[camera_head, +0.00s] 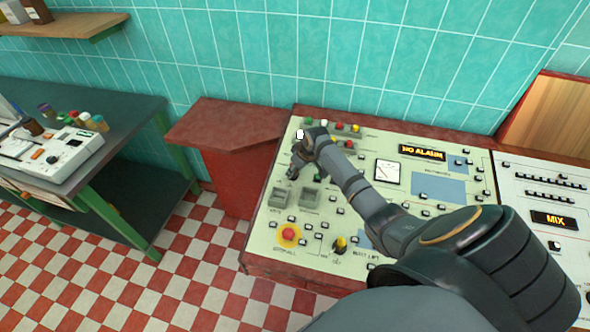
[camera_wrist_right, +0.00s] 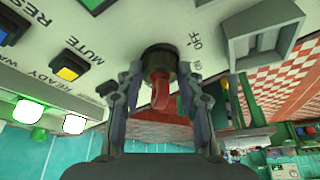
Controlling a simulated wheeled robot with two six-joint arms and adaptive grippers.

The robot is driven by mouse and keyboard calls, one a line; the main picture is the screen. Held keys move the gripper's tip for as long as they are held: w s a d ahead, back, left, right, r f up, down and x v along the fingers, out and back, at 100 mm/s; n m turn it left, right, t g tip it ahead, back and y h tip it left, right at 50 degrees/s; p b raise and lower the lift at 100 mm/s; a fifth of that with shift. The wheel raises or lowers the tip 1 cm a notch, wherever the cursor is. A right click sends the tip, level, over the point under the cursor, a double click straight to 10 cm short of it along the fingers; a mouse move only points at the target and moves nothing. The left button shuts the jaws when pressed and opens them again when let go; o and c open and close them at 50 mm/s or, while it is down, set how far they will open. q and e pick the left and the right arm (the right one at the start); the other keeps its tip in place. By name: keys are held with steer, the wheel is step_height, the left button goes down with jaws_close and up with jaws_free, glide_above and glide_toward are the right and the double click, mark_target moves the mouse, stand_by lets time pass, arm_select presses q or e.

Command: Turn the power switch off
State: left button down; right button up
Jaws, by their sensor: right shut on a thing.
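The power switch (camera_wrist_right: 160,93) is a dark round base with a red lever, beside the OFF lettering on the pale panel in the right wrist view. My right gripper (camera_wrist_right: 158,82) has one finger on each side of the red lever and is shut on it. In the head view my right gripper (camera_head: 295,172) is at the left part of the control panel (camera_head: 348,216), and it and the arm hide the switch. Which way the lever points against the ON and OFF marks is hard to tell. My left gripper is not in view.
A yellow button (camera_wrist_right: 68,68) beside the MUTE lettering and a grey framed box (camera_wrist_right: 262,35) flank the switch. A red emergency button (camera_head: 289,235) is at the panel's front left. A red ledge (camera_head: 235,130) and a green table (camera_head: 120,115) stand to the left.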

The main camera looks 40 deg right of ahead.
steer(key=shift+d+n+y, duration=0.1)
steer(key=shift+n+y, duration=0.2)
steer(key=shift+n, duration=0.2)
steer(key=shift+w+d+n+y+b, duration=0.1)
steer(key=shift+n+y+b, duration=0.4)
steer(key=shift+n+b, duration=0.75)
steer(key=shift+w+d+f+n+g+y+b, duration=0.1)
steer(key=shift+n+g+y+b, duration=0.3)
steer(key=shift+n, duration=0.45)
steer(key=shift+n+g+y+b, duration=0.1)
steer(key=shift+n+g+b, duration=0.1)
steer(key=shift+n+b, duration=0.5)
steer(key=shift+n+g+b, duration=0.3)
steer(key=shift+n+b, duration=0.45)
steer(key=shift+n, duration=0.25)
steer(key=o, duration=1.2)
steer(key=shift+d, duration=0.1)
steer(key=v, duration=1.2)
steer(key=shift+w+d, duration=0.15)
